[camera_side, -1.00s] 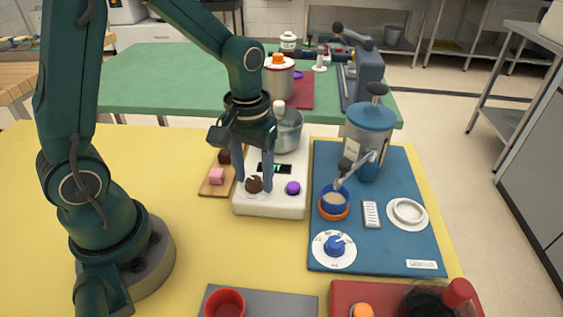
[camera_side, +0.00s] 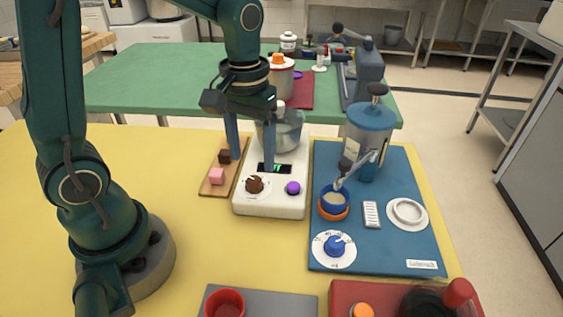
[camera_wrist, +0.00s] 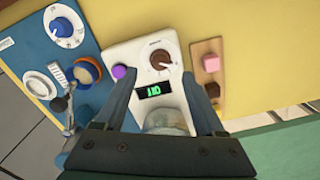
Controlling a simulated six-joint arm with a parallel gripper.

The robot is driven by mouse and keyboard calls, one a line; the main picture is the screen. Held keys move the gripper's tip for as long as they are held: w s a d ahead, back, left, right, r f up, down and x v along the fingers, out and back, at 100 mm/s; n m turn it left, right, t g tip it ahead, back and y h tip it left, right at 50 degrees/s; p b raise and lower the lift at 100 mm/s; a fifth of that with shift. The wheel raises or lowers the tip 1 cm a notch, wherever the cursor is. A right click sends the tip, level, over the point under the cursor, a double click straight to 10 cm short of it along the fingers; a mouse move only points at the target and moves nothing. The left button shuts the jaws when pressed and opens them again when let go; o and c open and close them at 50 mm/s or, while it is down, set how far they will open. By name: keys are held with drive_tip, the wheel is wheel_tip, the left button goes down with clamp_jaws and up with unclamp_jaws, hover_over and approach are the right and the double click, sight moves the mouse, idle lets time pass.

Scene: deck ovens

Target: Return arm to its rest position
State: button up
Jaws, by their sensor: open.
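My gripper (camera_side: 252,152) is open and empty, raised above the white machine (camera_side: 252,203). Its two fingers point down, spread apart, with the left one over the wooden board side and the right one in front of the machine's display. The machine has a brown knob (camera_side: 255,185) on a white dial, a purple button (camera_side: 293,188) and a lit green display. In the wrist view the brown knob (camera_wrist: 160,59) and the green display (camera_wrist: 153,90) lie between the fingers and beyond their tips. My gripper touches nothing that I can make out.
A wooden board (camera_side: 211,188) with a pink and a brown cube lies left of the machine. A blue mat (camera_side: 390,243) with a blue-lidded grinder (camera_side: 371,130), an orange-rimmed bowl (camera_side: 333,203) and a dial stands right.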

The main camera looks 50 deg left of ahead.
drive_tip(key=shift+w+r, duration=0.1)
drive_tip(key=shift+r, duration=0.3)
drive_tip(key=s+d+r+m+t, duration=0.2)
drive_tip(key=s+r+m+t, duration=0.2)
drive_tip(key=s, duration=0.4)
drive_tip(key=shift+s+d+r+m+t, duration=0.2)
drive_tip(key=shift+s+r+m+t, duration=0.1)
drive_tip(key=shift+r+t, duration=0.45)
drive_tip(key=shift+f, duration=0.1)
